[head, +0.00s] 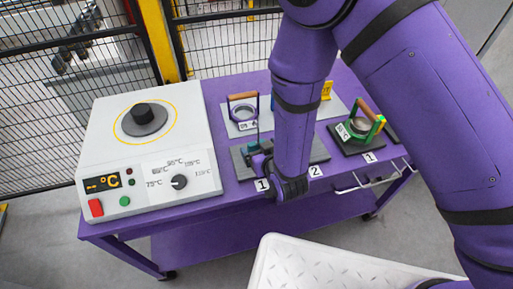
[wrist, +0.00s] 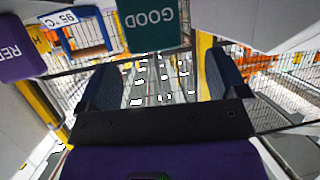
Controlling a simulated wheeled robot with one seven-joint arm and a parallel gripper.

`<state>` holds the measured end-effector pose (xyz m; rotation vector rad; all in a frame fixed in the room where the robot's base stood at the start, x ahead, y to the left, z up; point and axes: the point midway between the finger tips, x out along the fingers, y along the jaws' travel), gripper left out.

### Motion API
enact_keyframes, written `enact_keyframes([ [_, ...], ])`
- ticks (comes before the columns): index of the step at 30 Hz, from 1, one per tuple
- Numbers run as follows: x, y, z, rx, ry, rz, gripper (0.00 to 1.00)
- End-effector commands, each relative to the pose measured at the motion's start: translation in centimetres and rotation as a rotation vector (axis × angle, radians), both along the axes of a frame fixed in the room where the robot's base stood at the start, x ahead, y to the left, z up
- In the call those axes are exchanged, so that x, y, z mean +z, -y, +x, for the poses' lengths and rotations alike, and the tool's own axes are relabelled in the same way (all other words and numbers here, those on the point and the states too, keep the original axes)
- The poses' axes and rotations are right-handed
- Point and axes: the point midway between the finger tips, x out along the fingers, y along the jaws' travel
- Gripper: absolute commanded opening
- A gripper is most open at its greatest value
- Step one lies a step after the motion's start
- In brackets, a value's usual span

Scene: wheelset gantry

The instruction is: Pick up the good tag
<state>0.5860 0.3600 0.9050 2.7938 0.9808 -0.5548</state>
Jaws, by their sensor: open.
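The good tag (wrist: 151,27) is a dark teal plate with upside-down white GOOD lettering at the top middle of the wrist view. In the head view a small teal piece (head: 252,135) stands by my gripper and is probably this tag. My gripper (wrist: 158,78) is open, with its two dark fingers apart and nothing visibly held between them. The tag appears beyond the fingertips, roughly in line with the gap.
A purple tag (wrist: 16,62) and a blue-framed 95 °C piece (wrist: 66,20) are left of the good tag. A heater (head: 150,150) fills the table's left. A wooden-handled ring gauge (head: 243,107) stands behind my gripper; a green one (head: 362,124) stands right.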

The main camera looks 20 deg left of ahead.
Motion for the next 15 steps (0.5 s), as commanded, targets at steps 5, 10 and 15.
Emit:
enact_keyframes([
  [5, -1.4, -0.9, 1.8, -0.001, 0.001, -0.001, 0.92],
  [10, -2.2, -2.0, 3.3, 0.0, 0.001, 0.001, 0.92],
  [15, -2.4, -2.3, 3.6, 0.0, -0.001, -0.001, 0.92],
])
